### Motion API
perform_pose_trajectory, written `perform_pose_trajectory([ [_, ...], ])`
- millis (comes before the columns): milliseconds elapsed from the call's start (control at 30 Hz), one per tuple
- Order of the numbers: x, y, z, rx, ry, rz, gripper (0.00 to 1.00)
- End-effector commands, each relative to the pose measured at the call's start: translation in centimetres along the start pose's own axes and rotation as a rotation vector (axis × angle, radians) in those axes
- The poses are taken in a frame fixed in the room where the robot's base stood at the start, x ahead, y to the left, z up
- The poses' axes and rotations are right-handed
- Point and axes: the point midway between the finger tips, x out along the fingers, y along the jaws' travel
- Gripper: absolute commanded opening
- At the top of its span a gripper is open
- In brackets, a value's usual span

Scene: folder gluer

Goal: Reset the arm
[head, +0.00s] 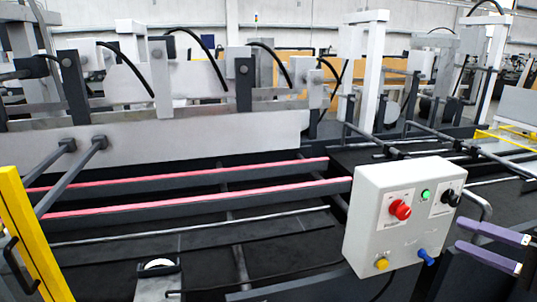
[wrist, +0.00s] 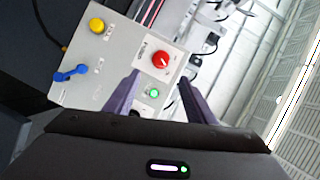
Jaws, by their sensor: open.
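My gripper (head: 511,253) is at the right edge of the head view, with two purple fingers apart and nothing between them. It is to the right of a white control box (head: 375,223) and apart from it in that view. In the wrist view the open fingers of my gripper (wrist: 160,82) point toward the control box (wrist: 102,48). The box carries a red knob (head: 400,209), a green lit button (head: 426,195), a black knob (head: 450,197), a yellow button (head: 381,263) and a blue lever (head: 426,257). In the wrist view the black knob is mostly hidden behind a finger.
The folder gluer's dark bed with red strips (head: 200,201) fills the left and middle. A yellow post (head: 30,235) stands at the left front. A curved metal handle (head: 482,205) is beside the box, near my gripper. White uprights (head: 372,80) stand behind.

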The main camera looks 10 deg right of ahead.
Motion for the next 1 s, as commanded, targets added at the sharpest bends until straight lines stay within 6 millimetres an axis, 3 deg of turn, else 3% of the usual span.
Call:
perform_pose_trajectory([
  [133,1.2,-0.3,0.9,0.006,-0.034,0.017,0.50],
  [267,3.9,-0.8,3.1,0.020,-0.113,0.064,0.50],
  [400,7.6,-1.5,6.9,0.031,-0.231,0.149,0.50],
  [600,11.4,-2.2,12.9,0.022,-0.389,0.287,0.50],
  [800,13.7,-2.6,18.6,-0.023,-0.514,0.428,0.50],
  [1000,14.6,-2.8,23.7,-0.102,-0.609,0.564,0.50],
])
